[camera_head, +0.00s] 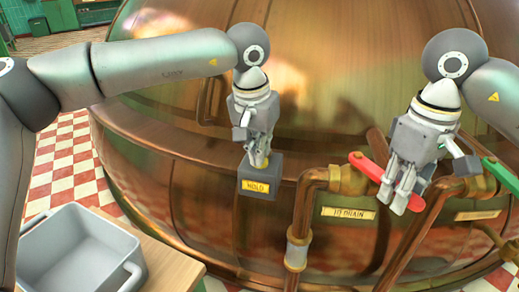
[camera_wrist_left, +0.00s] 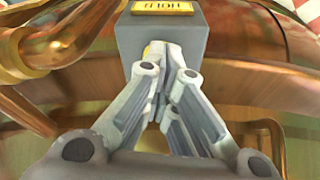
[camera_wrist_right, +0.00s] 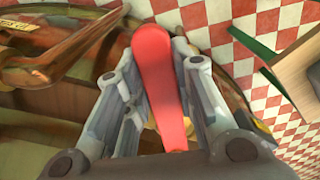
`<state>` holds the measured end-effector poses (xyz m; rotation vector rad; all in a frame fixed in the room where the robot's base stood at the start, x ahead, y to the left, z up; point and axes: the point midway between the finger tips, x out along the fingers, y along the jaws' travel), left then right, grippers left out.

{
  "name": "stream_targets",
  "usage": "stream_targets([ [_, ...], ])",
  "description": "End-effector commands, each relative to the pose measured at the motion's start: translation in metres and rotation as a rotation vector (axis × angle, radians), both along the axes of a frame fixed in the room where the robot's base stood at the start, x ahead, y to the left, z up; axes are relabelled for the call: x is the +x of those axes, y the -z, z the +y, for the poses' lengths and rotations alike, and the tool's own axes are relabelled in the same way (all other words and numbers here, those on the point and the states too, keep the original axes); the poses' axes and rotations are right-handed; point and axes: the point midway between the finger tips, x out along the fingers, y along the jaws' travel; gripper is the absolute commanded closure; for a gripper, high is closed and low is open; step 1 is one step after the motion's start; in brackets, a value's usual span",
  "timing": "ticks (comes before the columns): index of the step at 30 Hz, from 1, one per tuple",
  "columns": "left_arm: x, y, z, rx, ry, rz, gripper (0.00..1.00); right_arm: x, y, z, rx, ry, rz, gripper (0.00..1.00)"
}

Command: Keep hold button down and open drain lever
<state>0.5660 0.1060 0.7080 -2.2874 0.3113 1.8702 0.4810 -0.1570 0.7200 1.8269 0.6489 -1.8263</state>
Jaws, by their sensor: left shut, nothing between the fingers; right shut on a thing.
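The grey hold box (camera_head: 290,167) with a yellow "HOLD" label (camera_head: 257,187) stands in front of the copper kettle. My left gripper (camera_head: 260,163) is shut and empty, with its fingertips down at the top of the box; the button itself is hidden beneath them. The box also shows in the left wrist view (camera_wrist_left: 200,25), with the fingertips (camera_wrist_left: 168,50) against it. The red lever (camera_head: 366,165) sits on a copper pipe by the "TO DRAIN" plate (camera_head: 348,213). My right gripper (camera_head: 403,203) is shut on it. The red lever lies between the fingers in the right wrist view (camera_wrist_right: 158,80).
A green lever (camera_head: 500,174) is on another pipe at the right, close to my right gripper. Copper pipes (camera_head: 303,215) rise in front of the kettle (camera_head: 330,60). A grey bin (camera_head: 75,225) stands on a wooden table (camera_head: 172,268) at lower left.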

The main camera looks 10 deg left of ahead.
Motion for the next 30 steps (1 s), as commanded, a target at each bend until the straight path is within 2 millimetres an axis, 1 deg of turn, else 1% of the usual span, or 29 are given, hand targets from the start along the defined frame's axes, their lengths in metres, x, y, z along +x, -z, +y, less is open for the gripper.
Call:
stream_targets([
  [1, 0.0, 0.001, 0.0, 0.001, 0.0, 0.001, 1.0, 0.0, 0.0, 0.0, 0.001, 0.002, -0.002, 0.73],
  [7, 0.0, 0.001, 0.0, 0.001, 0.0, 0.001, 1.0, 0.0, 0.0, 0.0, 0.001, 0.003, -0.001, 0.48],
  [8, 0.0, 0.001, 0.0, 0.001, 0.0, 0.001, 1.0, 0.0, 0.0, 0.0, 0.001, 0.002, -0.001, 0.46],
  [17, 0.0, -0.001, 0.0, 0.001, 0.0, 0.001, 1.0, 0.0, -0.002, 0.0, 0.0, 0.002, 0.0, 0.46],
  [30, 0.0, -0.037, 0.0, 0.0, 0.0, 0.001, 1.0, 0.0, -0.037, 0.0, 0.0, 0.002, 0.0, 0.46],
])
